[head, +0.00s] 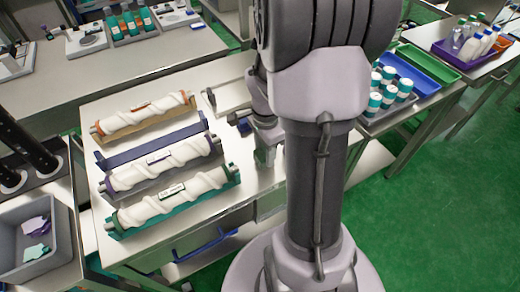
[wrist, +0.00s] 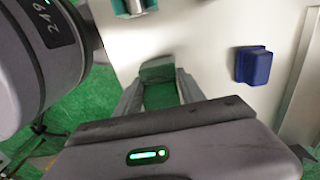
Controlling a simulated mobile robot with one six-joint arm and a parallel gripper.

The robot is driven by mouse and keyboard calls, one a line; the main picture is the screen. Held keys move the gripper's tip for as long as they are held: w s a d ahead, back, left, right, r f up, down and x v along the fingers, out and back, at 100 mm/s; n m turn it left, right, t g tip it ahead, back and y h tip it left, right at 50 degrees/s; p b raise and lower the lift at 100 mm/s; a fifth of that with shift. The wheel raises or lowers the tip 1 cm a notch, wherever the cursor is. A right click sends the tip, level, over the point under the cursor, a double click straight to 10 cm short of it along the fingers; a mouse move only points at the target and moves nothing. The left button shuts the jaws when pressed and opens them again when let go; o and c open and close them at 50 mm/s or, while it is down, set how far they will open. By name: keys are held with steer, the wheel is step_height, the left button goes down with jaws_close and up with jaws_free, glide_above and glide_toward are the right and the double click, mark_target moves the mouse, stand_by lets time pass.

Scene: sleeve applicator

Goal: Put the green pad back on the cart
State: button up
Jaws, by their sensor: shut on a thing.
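The green pad (wrist: 157,68) shows in the wrist view as a dark green block between my fingertips. My gripper (wrist: 159,78) is shut on it, at the edge of a pale tabletop. In the head view my gripper (head: 265,156) points down beside the right end of the rolls; the pad cannot be made out there. A dark blue pad (wrist: 253,66) lies on the pale surface to the right of my gripper in the wrist view. I cannot tell which of the tables is the cart.
Three white spiral rolls (head: 140,116) lie in coloured cradles on the table (head: 95,262), with an empty blue cradle (head: 150,142) between two. A grey bin (head: 35,240) stands at left. White bottles (head: 396,88) stand in a tray at right. Green floor (head: 445,190) is clear at right.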

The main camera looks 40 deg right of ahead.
steer(key=shift+f, duration=0.4)
steer(key=shift+f, duration=0.15)
steer(key=o, duration=1.2)
